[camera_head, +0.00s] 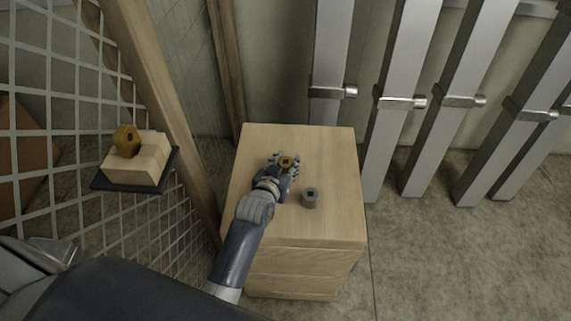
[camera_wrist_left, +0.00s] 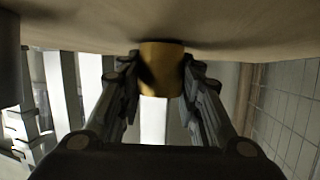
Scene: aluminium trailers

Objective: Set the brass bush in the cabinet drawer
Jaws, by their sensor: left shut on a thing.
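The brass bush (camera_head: 286,162) is between the fingers of my left gripper (camera_head: 284,167), over the top of the wooden cabinet (camera_head: 255,140). In the left wrist view the brass bush (camera_wrist_left: 161,68) is a short yellow cylinder, and the fingers of the left gripper (camera_wrist_left: 160,85) are shut on it from both sides. It is close to the pale wooden surface, but I cannot tell whether it touches it. The cabinet's drawer fronts (camera_head: 292,270) face the near side and look closed. My right gripper is not in view.
A wire mesh panel (camera_head: 60,100) holds a shelf (camera_head: 172,165) with a wooden block and a brown ring at left. Metal beams (camera_head: 405,70) lean behind at right.

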